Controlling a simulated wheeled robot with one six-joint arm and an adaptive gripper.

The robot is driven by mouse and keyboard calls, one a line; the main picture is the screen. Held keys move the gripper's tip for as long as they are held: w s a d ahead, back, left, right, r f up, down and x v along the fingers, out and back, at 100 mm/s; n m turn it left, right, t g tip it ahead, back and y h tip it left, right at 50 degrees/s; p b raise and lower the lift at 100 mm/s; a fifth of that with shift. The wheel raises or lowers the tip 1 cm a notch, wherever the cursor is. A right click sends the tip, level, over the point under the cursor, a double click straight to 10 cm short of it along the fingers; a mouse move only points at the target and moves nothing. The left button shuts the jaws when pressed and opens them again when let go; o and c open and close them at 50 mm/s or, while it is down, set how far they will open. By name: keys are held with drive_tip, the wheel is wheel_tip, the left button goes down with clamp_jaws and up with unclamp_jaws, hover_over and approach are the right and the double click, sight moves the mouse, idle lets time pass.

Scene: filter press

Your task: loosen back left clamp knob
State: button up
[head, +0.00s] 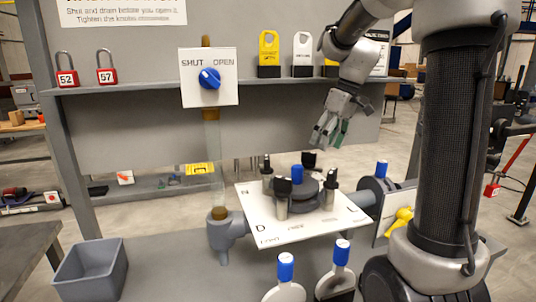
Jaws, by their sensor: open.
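The filter press has a round grey lid (306,190) with a blue-topped fitting (297,174) at its middle, on a white plate (262,222) with lettering. Black clamp knobs stand around the lid. The back left clamp knob (266,164) is upright at the far left of the lid. The other knobs are the back right (309,159), front left (283,186) and front right (331,178). My gripper (330,140) is open and empty, pointing down in the air above and right of the back left knob, apart from all knobs.
A shelf (150,86) behind holds red padlocks (66,69) and yellow and white tags. A panel with a blue valve handle (209,78) reads SHUT and OPEN. A grey bin (92,268) stands at left. Blue-topped grey parts (285,270) stand in front; a yellow handle (399,222) is at right.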

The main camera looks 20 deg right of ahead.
drive_tip(key=a+n+y, duration=0.1)
drive_tip(key=a+n, duration=0.2)
drive_tip(key=n, duration=0.7)
hover_over(266, 157)
drive_tip(key=d, duration=0.3)
drive_tip(key=shift+s+a+f, duration=0.15)
drive_tip(key=shift+a+f, duration=0.8)
drive_tip(key=shift+f, duration=0.3)
drive_tip(key=shift+a+f, duration=0.25)
drive_tip(key=shift+f, duration=0.4)
drive_tip(key=c, duration=1)
